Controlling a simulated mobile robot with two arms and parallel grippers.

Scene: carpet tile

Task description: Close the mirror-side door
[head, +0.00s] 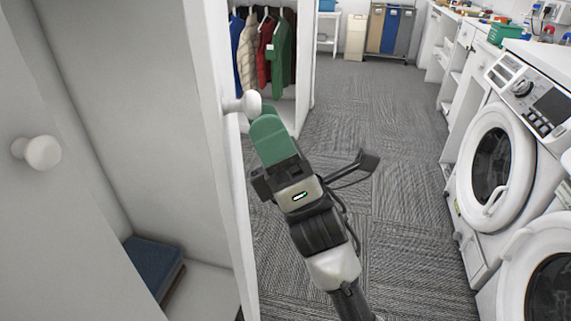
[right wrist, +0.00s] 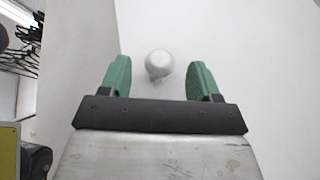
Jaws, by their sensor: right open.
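A white cabinet stands close on the left in the head view, with its inside showing. One white door (head: 212,120), seen nearly edge-on, stands swung open and has a round white knob (head: 243,103). Another white door panel (head: 60,240) at the far left has its own round knob (head: 37,152). I cannot tell which one is the mirror-side door. My right gripper (head: 262,118) has green fingers and is at the edge-on door's knob. In the right wrist view the fingers are open, with the knob (right wrist: 159,63) between and just beyond them. My left gripper is out of view.
Folded dark blue cloth (head: 152,262) lies inside the cabinet. An open wardrobe with hanging clothes (head: 268,50) is behind. Washing machines (head: 495,165) line the right side. Grey carpet (head: 400,220) between is clear.

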